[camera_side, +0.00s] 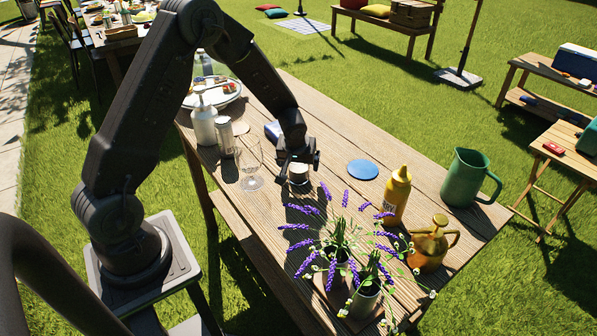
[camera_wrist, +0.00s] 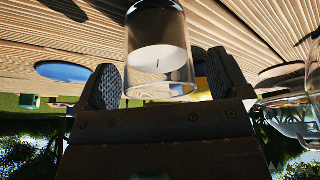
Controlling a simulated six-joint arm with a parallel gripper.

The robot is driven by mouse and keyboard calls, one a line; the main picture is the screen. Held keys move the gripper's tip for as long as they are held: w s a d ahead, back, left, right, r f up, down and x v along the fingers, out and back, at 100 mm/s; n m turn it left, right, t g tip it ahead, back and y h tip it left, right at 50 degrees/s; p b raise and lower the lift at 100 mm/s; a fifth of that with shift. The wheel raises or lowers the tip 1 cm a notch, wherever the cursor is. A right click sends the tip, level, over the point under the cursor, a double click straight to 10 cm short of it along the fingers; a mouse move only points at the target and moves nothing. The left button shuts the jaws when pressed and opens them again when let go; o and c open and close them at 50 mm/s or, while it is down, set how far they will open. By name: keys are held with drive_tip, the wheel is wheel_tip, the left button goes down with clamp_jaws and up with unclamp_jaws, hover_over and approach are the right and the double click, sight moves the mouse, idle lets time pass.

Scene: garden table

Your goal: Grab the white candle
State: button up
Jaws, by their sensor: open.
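The white candle (camera_wrist: 158,58) sits in a clear glass jar with a dark wick showing. In the side view the candle (camera_side: 298,174) stands on the wooden table, partly hidden by my gripper (camera_side: 299,158). My gripper is open, with its fingers low over the candle. In the wrist view the jar shows between the two spread fingers of my gripper (camera_wrist: 163,80), with visible space on its left side. I cannot tell whether the right finger touches it.
A wine glass (camera_side: 250,160) stands close left of my gripper. A blue disc (camera_side: 363,169) lies to the right. Flowering lavender pots (camera_side: 365,300), a yellow bottle (camera_side: 397,197), a brass can (camera_side: 430,246) and a green pitcher (camera_side: 467,180) crowd the near right.

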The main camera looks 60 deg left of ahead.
drive_tip(key=c, duration=1.3)
drive_tip(key=shift+o, duration=0.2)
